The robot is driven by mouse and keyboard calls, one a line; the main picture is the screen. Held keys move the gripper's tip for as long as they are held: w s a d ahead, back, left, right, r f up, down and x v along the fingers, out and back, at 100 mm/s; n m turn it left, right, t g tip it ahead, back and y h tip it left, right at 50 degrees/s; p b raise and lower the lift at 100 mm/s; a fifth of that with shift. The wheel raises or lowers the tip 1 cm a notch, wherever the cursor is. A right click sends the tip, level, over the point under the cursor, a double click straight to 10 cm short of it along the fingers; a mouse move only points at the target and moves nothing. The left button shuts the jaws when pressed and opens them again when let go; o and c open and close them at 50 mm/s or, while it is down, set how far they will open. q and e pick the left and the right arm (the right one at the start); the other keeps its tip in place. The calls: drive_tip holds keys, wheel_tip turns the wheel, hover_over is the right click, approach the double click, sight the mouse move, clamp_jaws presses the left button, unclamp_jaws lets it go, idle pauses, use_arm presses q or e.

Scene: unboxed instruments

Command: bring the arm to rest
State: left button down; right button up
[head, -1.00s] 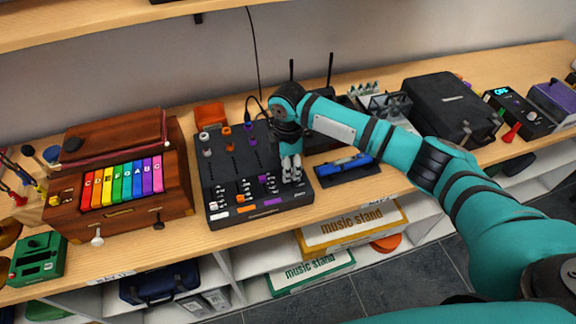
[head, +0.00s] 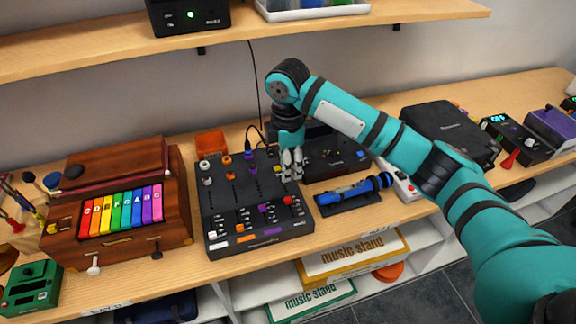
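My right arm (head: 395,140) reaches in from the right over the wooden bench (head: 330,235). Its gripper (head: 291,176) points down above the right side of a black mixer (head: 232,190) with coloured knobs and faders. The fingers look close together, but they are too small to tell whether they are open or shut. No held thing shows in them. My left gripper is not in view.
A wooden box with rainbow keys (head: 122,212) stands left of the mixer. A blue cylinder on a dark stand (head: 347,191) and a black device (head: 332,157) are to the right. A shelf (head: 320,30) runs above; a black case (head: 450,132) is farther right.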

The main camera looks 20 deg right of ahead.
drive_tip(key=shift+f, duration=0.1)
drive_tip(key=m+y, duration=0.1)
drive_tip(key=y, duration=0.1)
hover_over(273, 229)
wheel_tip(273, 229, down, 8)
drive_tip(key=shift+f, duration=0.1)
drive_tip(key=s+a+f+m+t+y, duration=0.1)
drive_tip(key=s+a+f+m, duration=0.1)
drive_tip(key=s+f+m, duration=0.35)
drive_tip(key=s+d+f+m+t+h, duration=0.1)
drive_tip(key=s+d+m+t+h, duration=0.2)
drive_tip(key=s+d+m, duration=1)
drive_tip(key=s+f+n+g+b, duration=0.1)
drive_tip(key=s+f+n+b, duration=0.15)
drive_tip(key=f, duration=1.15)
drive_tip(key=s+f+n+g+b, duration=0.1)
drive_tip(key=s+f, duration=0.2)
drive_tip(key=f, duration=1.2)
drive_tip(key=s+d+f+g+b, duration=0.1)
drive_tip(key=s+d+f+b, duration=0.1)
drive_tip(key=s+f, duration=1.5)
wheel_tip(273, 229, down, 2)
drive_tip(key=shift+d+f+b, duration=0.25)
drive_tip(key=shift+d+b, duration=0.05)
drive_tip(key=shift+d, duration=0.5)
